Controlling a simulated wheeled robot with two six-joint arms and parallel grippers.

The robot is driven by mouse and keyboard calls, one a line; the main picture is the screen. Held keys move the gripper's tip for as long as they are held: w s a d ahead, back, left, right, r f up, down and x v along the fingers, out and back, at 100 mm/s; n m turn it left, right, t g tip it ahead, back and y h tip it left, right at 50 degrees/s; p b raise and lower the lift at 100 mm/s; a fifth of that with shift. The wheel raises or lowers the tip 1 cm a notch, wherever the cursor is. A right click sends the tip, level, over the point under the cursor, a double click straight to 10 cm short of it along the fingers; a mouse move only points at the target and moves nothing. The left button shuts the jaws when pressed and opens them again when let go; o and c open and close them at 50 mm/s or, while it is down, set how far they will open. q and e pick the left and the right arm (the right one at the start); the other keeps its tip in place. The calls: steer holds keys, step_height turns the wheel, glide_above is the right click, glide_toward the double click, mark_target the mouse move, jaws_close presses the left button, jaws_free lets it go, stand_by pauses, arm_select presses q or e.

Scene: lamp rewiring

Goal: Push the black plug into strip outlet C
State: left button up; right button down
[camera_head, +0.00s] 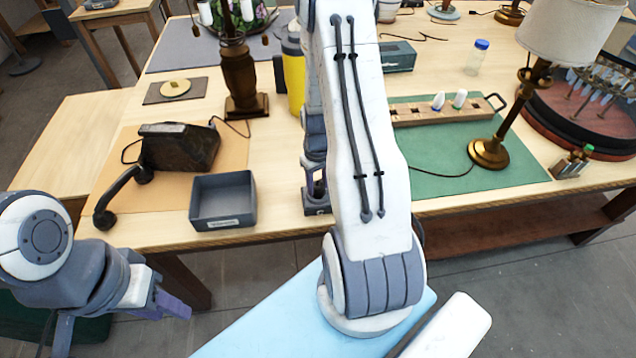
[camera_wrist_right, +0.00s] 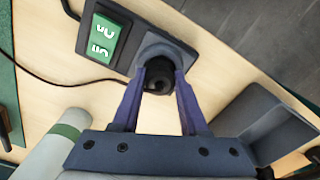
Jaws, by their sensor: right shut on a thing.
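In the right wrist view the black plug (camera_wrist_right: 160,82) is held between the two blue-purple fingertips of my right gripper (camera_wrist_right: 160,88). It sits at a round grey outlet (camera_wrist_right: 163,50) at the end of the dark grey strip (camera_wrist_right: 122,64). The plug's front is hidden, so I cannot tell how deep it sits, and no outlet letter is readable. The strip has a green lit switch (camera_wrist_right: 102,38). In the head view my right arm hides most of the strip. My left gripper (camera_head: 168,300) hangs empty in front of the table at lower left; its opening is unclear.
A grey open tray (camera_head: 223,222) stands left of my right gripper, also close by in the wrist view (camera_wrist_right: 285,140). A dark cable (camera_wrist_right: 45,80) crosses the tabletop. A brass lamp (camera_head: 489,152), a wooden block (camera_head: 425,116) and a yellow bottle (camera_head: 293,80) stand around.

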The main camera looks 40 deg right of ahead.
steer(key=shift+f, duration=0.15)
steer(key=shift+c, duration=1.8)
jaws_free()
step_height(320, 180, up, 7)
steer(key=p, duration=0.5)
steer(key=shift+p, duration=0.4)
steer(key=shift+a, duration=0.1)
